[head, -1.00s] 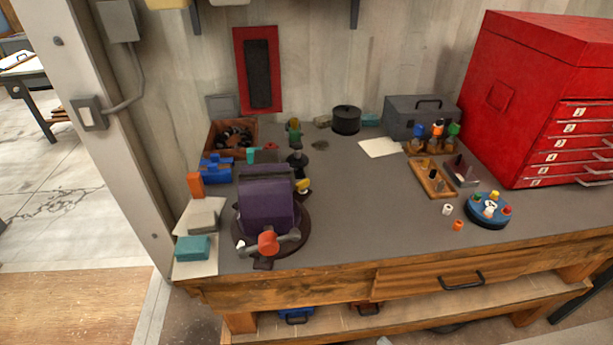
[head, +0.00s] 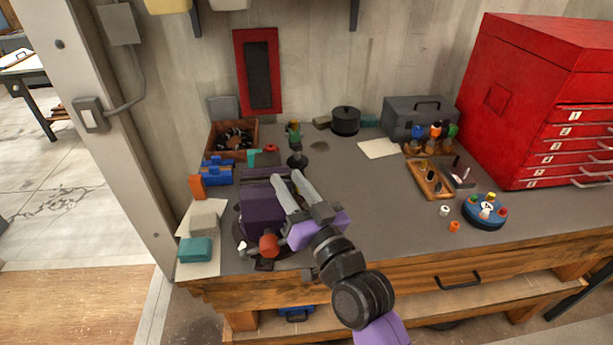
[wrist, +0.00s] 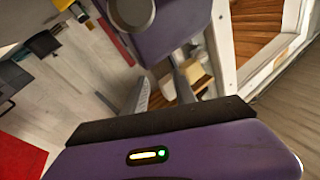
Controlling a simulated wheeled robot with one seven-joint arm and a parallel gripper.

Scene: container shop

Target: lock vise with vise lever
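The purple vise (head: 262,210) stands on a dark round base at the bench's front left. Its orange-red hub (head: 268,246) faces the front edge. The lever's pale left end (head: 243,246) shows beside the hub; its right part is hidden behind my gripper. My gripper (head: 284,178) is over the vise's right side, its two fingers apart and pointing away from me. Nothing shows between them. In the wrist view the fingers (wrist: 163,75) are also apart, with the purple vise body (wrist: 170,30) and a round grey part (wrist: 131,10) beyond them. Contact cannot be told.
The bench middle (head: 370,200) is clear. A blue round holder (head: 485,212) and red cabinet (head: 540,100) are at the right.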

